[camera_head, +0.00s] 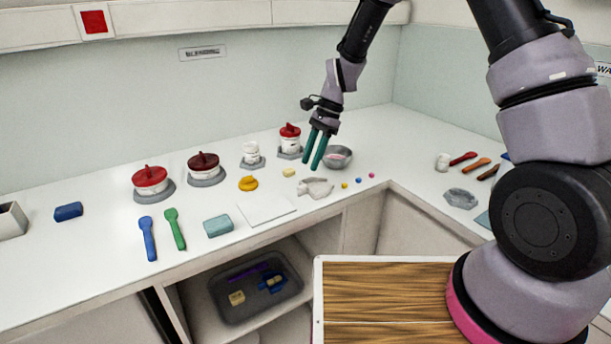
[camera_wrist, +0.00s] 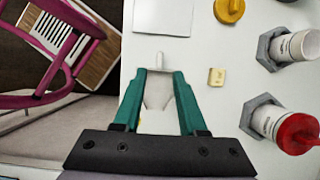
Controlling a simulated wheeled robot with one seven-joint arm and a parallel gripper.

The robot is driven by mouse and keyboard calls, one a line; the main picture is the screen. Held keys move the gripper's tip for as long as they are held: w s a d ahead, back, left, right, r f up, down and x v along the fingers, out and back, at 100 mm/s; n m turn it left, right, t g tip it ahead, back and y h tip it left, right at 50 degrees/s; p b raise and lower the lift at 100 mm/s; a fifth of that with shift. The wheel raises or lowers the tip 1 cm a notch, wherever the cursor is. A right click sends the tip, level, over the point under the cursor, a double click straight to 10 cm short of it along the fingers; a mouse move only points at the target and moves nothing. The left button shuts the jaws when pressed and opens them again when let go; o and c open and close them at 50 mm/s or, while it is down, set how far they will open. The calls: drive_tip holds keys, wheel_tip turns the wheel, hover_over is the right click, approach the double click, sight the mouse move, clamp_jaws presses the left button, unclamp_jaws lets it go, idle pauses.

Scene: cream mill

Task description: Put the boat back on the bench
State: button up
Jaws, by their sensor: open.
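A small pale grey-white boat (camera_head: 317,188) with a narrow spout sits on the white bench (camera_head: 100,235) near its front edge. My gripper (camera_head: 311,166) is open, teal fingers pointing down, just above and behind the boat in the head view. In the wrist view the boat (camera_wrist: 157,92) shows between the two spread fingers of my gripper (camera_wrist: 160,74), its spout past the fingertips. I see no grip on it. Whether the fingertips are level with the boat I cannot tell.
A metal bowl (camera_head: 338,157) stands right behind the boat. A red-lidded jar (camera_head: 290,140) and a small yellow block (camera_head: 289,172) are close by. A white square (camera_head: 266,208) lies to the left. Small coloured balls lie to the right. A grey tray (camera_head: 255,288) sits on the shelf below.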

drive_tip(key=s+d+r+n+t, duration=0.2)
drive_tip(key=d+r, duration=0.5)
drive_tip(key=r, duration=0.4)
drive_tip(key=s+d+r+n+t, duration=0.1)
drive_tip(key=s+d+r+t, duration=0.1)
drive_tip(key=d+r, duration=0.75)
drive_tip(key=s+d+r+n+t+h, duration=0.1)
drive_tip(key=s+d+r+n+t, duration=0.1)
drive_tip(key=s, duration=0.5)
drive_tip(key=s+d+r+n+t, duration=0.2)
drive_tip(key=s+d+r+t, duration=0.1)
drive_tip(key=s+d+r, duration=0.4)
drive_tip(key=shift+s+r+t+h, duration=0.4)
drive_tip(key=shift+s+r, duration=0.15)
drive_tip(key=shift+r, duration=0.35)
drive_tip(key=shift+d, duration=0.1)
